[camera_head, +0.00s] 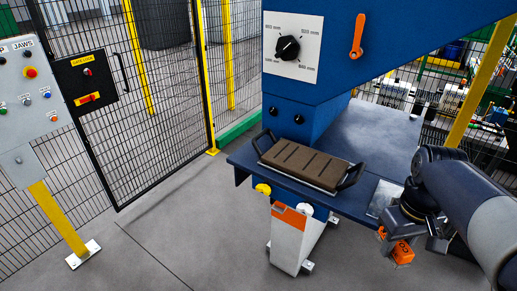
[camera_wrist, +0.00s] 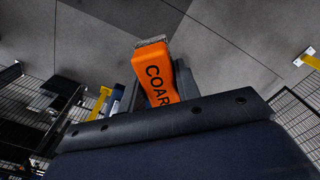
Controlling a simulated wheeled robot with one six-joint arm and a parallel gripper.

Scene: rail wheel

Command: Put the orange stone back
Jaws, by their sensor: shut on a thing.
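The orange stone (camera_head: 402,253) is a small block in front of the blue table's right side. It also shows in the wrist view (camera_wrist: 155,75), with dark lettering that begins "COAR" and a grey rough end pointing away from me. My gripper (camera_head: 408,243) is shut on the stone and holds it off the floor, apart from the table. In the wrist view, dark finger parts flank the stone, and its near end is hidden behind my gripper's dark body.
The blue machine table (camera_head: 385,130) carries a brown ribbed block (camera_head: 300,163) on a tray with black handles. A control box (camera_head: 35,85) and mesh fence stand left. The floor (camera_head: 160,230) in front is clear.

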